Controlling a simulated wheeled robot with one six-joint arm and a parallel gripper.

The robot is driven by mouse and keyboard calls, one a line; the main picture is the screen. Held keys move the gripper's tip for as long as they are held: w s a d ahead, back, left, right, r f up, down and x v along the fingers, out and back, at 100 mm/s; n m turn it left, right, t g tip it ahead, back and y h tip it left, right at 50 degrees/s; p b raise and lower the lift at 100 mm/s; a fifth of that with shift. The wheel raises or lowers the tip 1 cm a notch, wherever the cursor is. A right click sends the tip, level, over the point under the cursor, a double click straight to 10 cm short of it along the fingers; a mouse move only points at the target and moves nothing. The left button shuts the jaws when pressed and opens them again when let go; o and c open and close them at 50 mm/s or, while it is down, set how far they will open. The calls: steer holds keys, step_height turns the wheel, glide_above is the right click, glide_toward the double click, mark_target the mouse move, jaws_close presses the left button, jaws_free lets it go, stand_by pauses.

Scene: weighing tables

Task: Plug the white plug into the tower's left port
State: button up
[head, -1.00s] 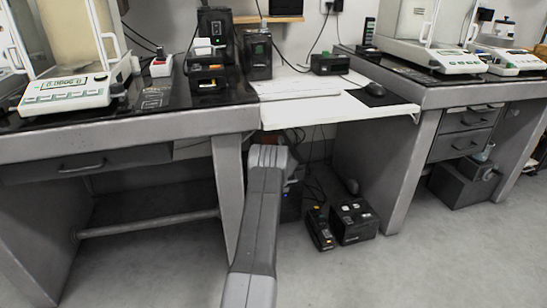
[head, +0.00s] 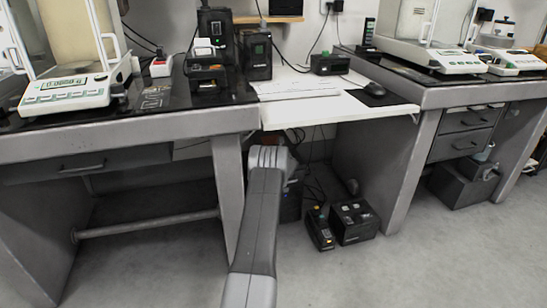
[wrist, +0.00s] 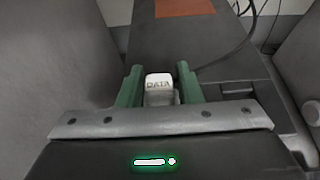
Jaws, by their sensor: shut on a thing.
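The white plug (wrist: 159,82), marked DATA, is in the wrist view between the two green fingers of my gripper (wrist: 159,88). The gripper is shut on it. A dark grey, box-like surface (wrist: 220,45) lies beyond the plug; I cannot tell surely that it is the tower, and no port can be made out. In the head view a dark upright shape (head: 292,208), possibly the tower, stands under the white desk, partly behind my arm. My gripper and the plug are hidden there.
The white desk top (head: 300,110) is above my arm, between two balance tables. Dark cables hang under it. A black box (head: 354,222) and a smaller device with coloured buttons (head: 319,228) stand on the floor to the right. The floor in front is clear.

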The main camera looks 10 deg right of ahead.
steer(key=shift+f, duration=0.55)
steer(key=o, duration=1.6)
steer(key=v, duration=0.7)
steer(key=shift+s, duration=0.3)
steer(key=shift+x, duration=3.45)
steer(key=shift+r, duration=0.1)
steer(key=shift+r, duration=0.1)
